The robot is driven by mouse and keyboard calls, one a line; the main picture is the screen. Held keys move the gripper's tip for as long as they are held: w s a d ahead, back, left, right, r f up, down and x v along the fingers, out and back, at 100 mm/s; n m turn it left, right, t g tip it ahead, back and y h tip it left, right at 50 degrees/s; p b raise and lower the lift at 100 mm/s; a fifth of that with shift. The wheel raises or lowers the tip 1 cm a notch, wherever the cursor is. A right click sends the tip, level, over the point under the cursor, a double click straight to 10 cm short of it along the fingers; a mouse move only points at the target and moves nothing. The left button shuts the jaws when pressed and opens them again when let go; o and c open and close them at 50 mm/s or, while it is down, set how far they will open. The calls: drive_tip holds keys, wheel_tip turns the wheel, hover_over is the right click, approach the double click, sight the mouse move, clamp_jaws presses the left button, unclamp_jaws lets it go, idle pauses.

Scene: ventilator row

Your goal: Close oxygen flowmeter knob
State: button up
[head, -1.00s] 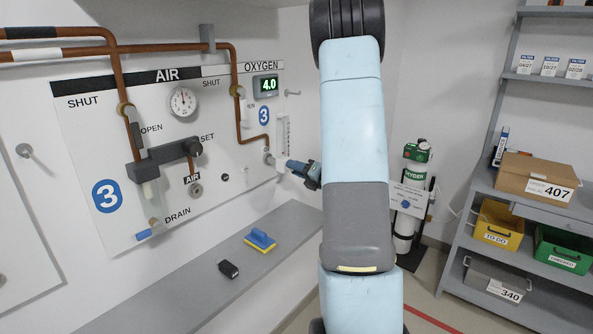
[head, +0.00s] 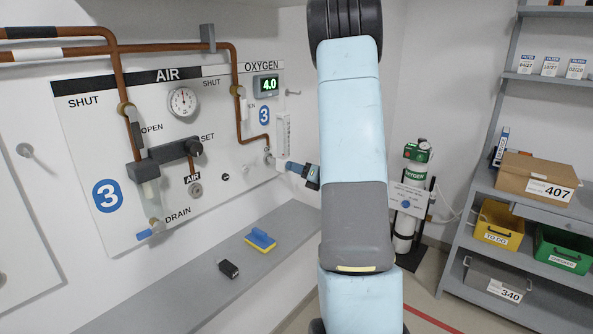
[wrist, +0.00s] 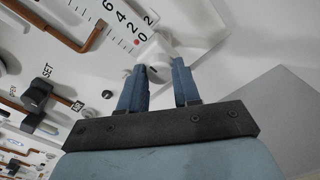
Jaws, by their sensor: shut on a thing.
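The oxygen flowmeter (head: 283,134) is a clear upright tube on the wall panel, under the OXYGEN label. The green display (head: 269,86) above it reads 4.0. In the wrist view, its scale (wrist: 118,22) shows numbers, with a red dot near the 0. The white flowmeter knob (wrist: 158,72) sits at the lower end of the scale, between the blue fingers of my gripper (wrist: 158,68). The gripper is shut on it, and the fingers partly hide it. In the head view, my gripper (head: 289,166) meets the flowmeter's lower end; the knob is hidden there.
A grey ledge (head: 200,282) runs below the panel, with a blue and yellow sponge (head: 260,239) and a small black object (head: 229,269) on it. The AIR valve block (head: 170,152) is left. An oxygen cylinder (head: 408,190) and a shelf with bins (head: 498,225) stand right.

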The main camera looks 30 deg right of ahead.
drive_tip(key=shift+f, duration=0.1)
drive_tip(key=o, duration=1.1)
drive_tip(key=shift+c, duration=0.2)
drive_tip(key=v, duration=1.3)
drive_tip(key=shift+s, duration=0.4)
drive_tip(key=shift+w+d, duration=0.1)
